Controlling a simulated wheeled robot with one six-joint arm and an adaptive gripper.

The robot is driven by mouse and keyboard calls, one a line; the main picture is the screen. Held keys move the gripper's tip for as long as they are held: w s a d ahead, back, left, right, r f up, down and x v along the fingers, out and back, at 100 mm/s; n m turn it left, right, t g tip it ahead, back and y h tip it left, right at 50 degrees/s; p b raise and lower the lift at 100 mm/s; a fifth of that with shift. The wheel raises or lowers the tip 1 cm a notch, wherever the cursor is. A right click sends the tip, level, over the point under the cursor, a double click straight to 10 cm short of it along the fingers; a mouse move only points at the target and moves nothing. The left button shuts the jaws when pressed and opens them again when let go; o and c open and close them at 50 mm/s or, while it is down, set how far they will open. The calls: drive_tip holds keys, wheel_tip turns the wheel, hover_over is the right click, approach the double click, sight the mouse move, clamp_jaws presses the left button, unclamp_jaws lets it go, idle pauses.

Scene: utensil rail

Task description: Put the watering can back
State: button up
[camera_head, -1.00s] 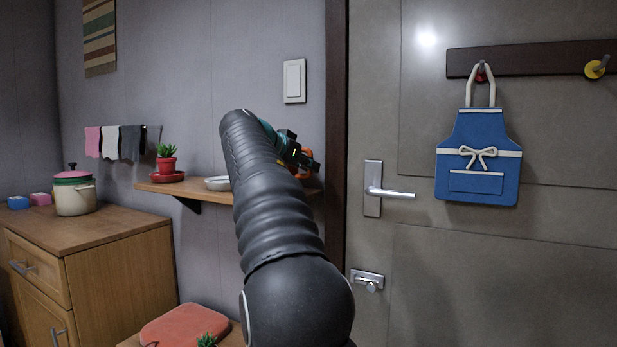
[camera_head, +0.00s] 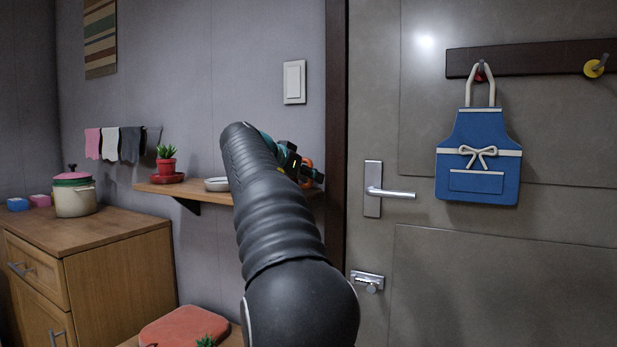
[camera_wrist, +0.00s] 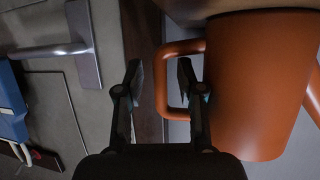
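The orange watering can (camera_wrist: 262,85) fills the right of the wrist view, its loop handle (camera_wrist: 161,85) pointing left. The wrist view looks upside down, with the can's base end by a wooden surface at the top. My gripper (camera_wrist: 160,77) is open, with one finger on each side of the handle's bar in the picture. The right finger shows within the loop. I cannot tell whether either finger touches the handle. In the head view my gripper (camera_head: 306,172) is at the shelf's right end, and only bits of orange show beside it; my arm hides the rest.
The wall shelf (camera_head: 222,197) holds a potted plant (camera_head: 166,160) on a red saucer and a white dish (camera_head: 217,184). The door (camera_head: 430,270) with its lever handle (camera_head: 390,193) is close on the right. A blue apron (camera_head: 480,160) hangs from a peg rail (camera_head: 530,57).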

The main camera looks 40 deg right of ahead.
drive_tip(key=v, duration=1.2)
drive_tip(key=shift+r, duration=0.15)
drive_tip(key=s+a+f+n+t+y, duration=0.1)
drive_tip(key=s+a+f+n+y, duration=0.3)
drive_tip(key=s+a+f, duration=0.4)
drive_tip(key=s+a+f+n+t+y, duration=0.1)
drive_tip(key=s+a+f+n+y, duration=0.3)
drive_tip(key=s+a+f, duration=0.5)
drive_tip(key=s+a+f+n+t+y, duration=0.1)
drive_tip(key=s+a+f+n+y, duration=0.4)
drive_tip(key=f, duration=1.7)
drive_tip(key=s+a+n, duration=0.2)
drive_tip(key=s+a, duration=0.2)
drive_tip(key=s, duration=0.1)
drive_tip(key=shift+n, duration=0.4)
